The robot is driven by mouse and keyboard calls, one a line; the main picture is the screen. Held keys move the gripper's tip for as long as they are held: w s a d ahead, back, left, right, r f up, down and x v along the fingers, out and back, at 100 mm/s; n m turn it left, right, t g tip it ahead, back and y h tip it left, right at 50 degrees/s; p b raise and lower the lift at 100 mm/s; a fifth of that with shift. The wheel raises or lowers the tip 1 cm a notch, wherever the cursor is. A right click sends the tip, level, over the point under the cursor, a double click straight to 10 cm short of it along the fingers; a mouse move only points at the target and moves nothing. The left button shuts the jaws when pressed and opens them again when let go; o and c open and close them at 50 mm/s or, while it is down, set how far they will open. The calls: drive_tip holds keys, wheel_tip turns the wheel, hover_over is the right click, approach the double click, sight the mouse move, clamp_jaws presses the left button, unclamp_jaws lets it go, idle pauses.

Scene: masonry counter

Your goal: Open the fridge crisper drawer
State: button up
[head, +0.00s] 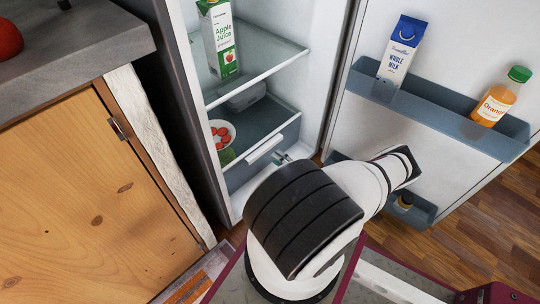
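The fridge (187,88) stands open. The crisper drawer (240,172) is low inside, below the lower glass shelf, with a white bar handle (263,150) across its bluish clear front. The drawer front looks in line with the shelf edge, so it appears closed. Something green shows through its left side. Small grey parts of what looks like my gripper (284,158) show just right of the handle. My own arm hides the rest, so I cannot tell whether the fingers are open or touch the handle.
The fridge door (350,115) is swung open at right, with a milk carton (398,50) and orange juice bottle (501,97) in its bin. A juice carton (219,42) and a bowl of red items (221,133) stand on shelves. A wooden cabinet (85,200) is at left.

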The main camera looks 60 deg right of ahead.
sight(267, 150)
drive_tip(key=shift+b+x, duration=0.6)
drive_tip(key=shift+x, duration=1.9)
